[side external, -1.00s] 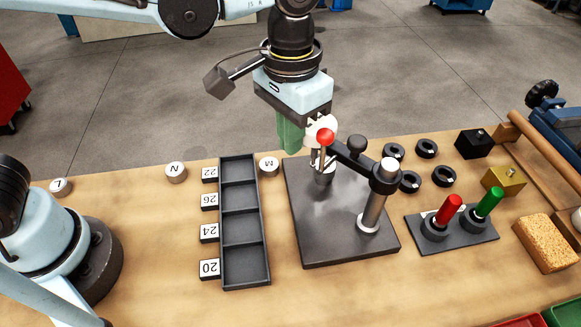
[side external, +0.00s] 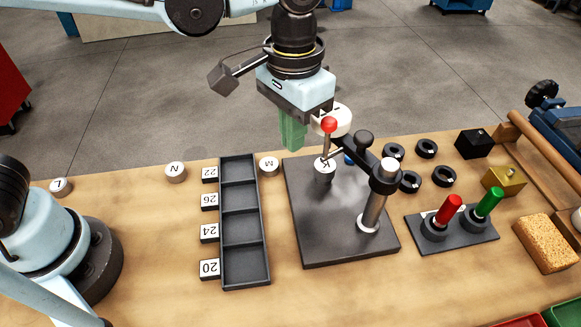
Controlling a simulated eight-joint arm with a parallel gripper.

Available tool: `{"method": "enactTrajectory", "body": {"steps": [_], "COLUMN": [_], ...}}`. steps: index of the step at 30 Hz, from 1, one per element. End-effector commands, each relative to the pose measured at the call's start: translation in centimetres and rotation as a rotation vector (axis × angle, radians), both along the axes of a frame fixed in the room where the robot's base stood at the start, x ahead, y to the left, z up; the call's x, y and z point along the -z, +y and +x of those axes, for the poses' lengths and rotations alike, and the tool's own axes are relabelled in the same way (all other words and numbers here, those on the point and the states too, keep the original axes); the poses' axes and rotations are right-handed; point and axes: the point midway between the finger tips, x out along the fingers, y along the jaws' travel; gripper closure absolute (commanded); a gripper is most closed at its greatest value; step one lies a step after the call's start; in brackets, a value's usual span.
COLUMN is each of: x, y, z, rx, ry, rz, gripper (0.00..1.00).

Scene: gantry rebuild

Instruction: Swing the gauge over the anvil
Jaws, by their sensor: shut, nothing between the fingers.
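The gauge (side external: 340,122) is a white dial with a red-balled lever (side external: 329,124) in front, carried on the black swing arm (side external: 352,155) of a stand. It hangs to the back right of the anvil (side external: 323,174), not over it. The anvil is a short grey cylinder on the dark base plate (side external: 335,225), with a white-topped disc marked K (side external: 325,163) on it. My gripper (side external: 293,146) has green fingers, shut and empty, left of the red ball and apart from it. The arm partly hides the gauge's lower end, where a small blue part shows.
A dark compartment tray (side external: 246,230) stands left of the plate, its compartments empty. Loose discs M (side external: 269,166) and N (side external: 175,171) lie nearby. The stand's post (side external: 373,212) rises at the plate's right. Black rings and a red-and-green plug holder (side external: 455,240) lie further right.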

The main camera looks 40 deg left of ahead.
Motion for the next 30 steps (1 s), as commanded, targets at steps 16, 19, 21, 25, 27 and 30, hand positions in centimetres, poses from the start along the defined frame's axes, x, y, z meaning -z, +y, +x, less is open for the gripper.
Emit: {"method": "enactTrajectory", "body": {"steps": [16, 19, 21, 25, 27, 30], "x": [-3.1, -3.8, -4.3, -5.3, -5.8, -6.5], "y": [0.0, 0.0, 0.0, 0.0, 0.0, 0.0], "z": [-0.1, -0.1, -0.1, -0.1, -0.1, -0.1], "rx": [0.000, 0.000, 0.000, 0.000, 0.000, 0.000], "ry": [0.000, 0.000, 0.000, 0.000, 0.000, 0.000], "rz": [0.000, 0.000, 0.000, 0.000, 0.000, 0.000], "gripper": [1.00, 1.00, 1.00, 1.00, 1.00, 1.00]}}
